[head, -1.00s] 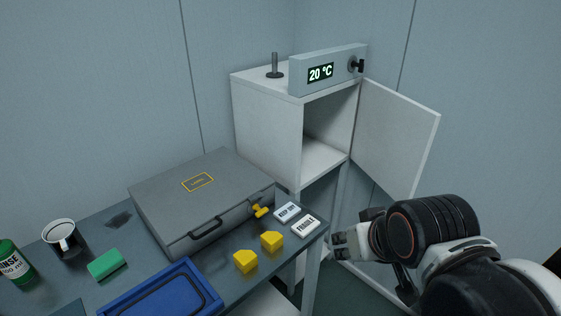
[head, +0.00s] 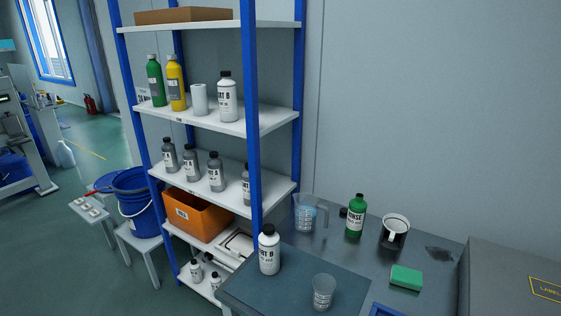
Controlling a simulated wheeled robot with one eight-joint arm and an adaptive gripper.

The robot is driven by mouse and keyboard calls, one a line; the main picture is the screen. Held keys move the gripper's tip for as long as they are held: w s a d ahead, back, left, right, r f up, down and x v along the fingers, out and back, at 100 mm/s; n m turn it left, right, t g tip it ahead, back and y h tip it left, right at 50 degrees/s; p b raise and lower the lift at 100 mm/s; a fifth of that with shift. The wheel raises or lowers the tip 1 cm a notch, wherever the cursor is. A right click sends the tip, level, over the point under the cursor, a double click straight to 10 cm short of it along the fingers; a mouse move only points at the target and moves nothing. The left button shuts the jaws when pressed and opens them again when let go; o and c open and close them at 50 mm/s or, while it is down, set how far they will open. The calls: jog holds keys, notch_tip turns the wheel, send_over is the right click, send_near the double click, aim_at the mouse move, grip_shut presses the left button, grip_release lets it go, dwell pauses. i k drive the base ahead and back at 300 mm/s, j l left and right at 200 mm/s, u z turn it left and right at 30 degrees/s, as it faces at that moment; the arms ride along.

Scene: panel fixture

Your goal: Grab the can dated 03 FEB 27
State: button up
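No date reading 03 FEB 27 is legible on anything in the head view. Several grey can-like containers with black caps (head: 216,173) stand upright in a row on a middle shelf of the blue-and-white rack. Their labels show large letters, but the smaller print is too small to read. The rightmost one (head: 246,188) is partly hidden by a blue post. Smaller capped containers (head: 196,271) stand on the bottom shelf, partly hidden. My gripper is not in view.
The shelf above holds green (head: 154,82) and yellow (head: 176,85) bottles and a white PART B bottle (head: 228,98). An orange bin (head: 197,215) sits lower. The bench holds another white bottle (head: 269,252), beakers, a green RINSE bottle (head: 355,217), mug and sponge. A blue bucket (head: 133,195) stands left.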

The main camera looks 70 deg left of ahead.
aim_at(191, 156)
jog(key=u, duration=2.9)
jog(key=j+z, duration=0.1)
jog(key=z, duration=0.5)
jog(key=i+j+z, duration=0.25)
jog(key=j, duration=0.15)
jog(key=i+j+z, duration=0.1)
jog(key=j+z, duration=0.15)
jog(key=j, duration=0.15)
jog(key=i+j+z, duration=0.1)
jog(key=j+z, duration=0.15)
jog(key=j, duration=0.15)
jog(key=j+z, duration=0.25)
jog(key=j, duration=0.2)
jog(key=i+j, duration=0.1)
jog(key=j, duration=1.4)
jog(key=i+j+z, duration=0.1)
jog(key=j, duration=0.7)
jog(key=i, duration=0.05)
